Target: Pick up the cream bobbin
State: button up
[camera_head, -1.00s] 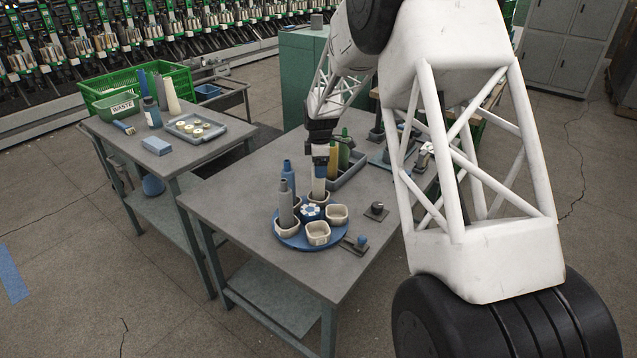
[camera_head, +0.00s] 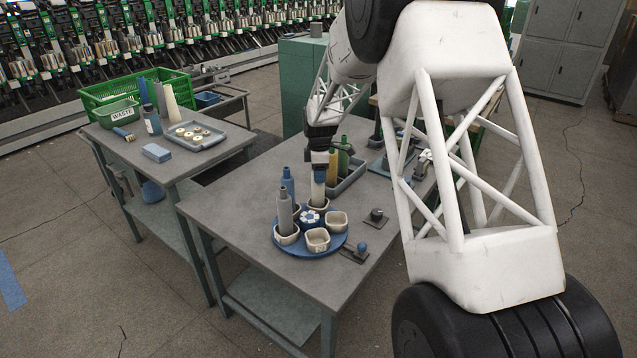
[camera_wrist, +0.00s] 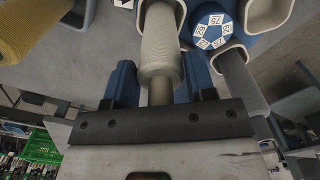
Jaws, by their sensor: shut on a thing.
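The cream bobbin (camera_head: 318,190) stands upright in a cup (camera_head: 319,204) at the back of the blue round carousel (camera_head: 277,243). My gripper (camera_head: 319,173) comes down on it from above, shut on its upper part. In the wrist view the blue fingers of my gripper (camera_wrist: 160,90) lie on either side of the narrow neck of the cream bobbin (camera_wrist: 160,50). The bobbin's lower end is still at the pale cup (camera_wrist: 160,6); how deep it sits in it is hidden.
A grey bobbin (camera_head: 285,211) and a blue bobbin (camera_head: 288,180) stand close on the left of the carousel. Two cups (camera_head: 317,240) at its front look empty. A grey tray (camera_head: 350,179) with yellow and green bobbins is behind. The table's left part is clear.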

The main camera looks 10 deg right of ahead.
jog(key=shift+r, duration=0.1)
jog(key=shift+r, duration=5)
notch_tip(320, 180, up, 6)
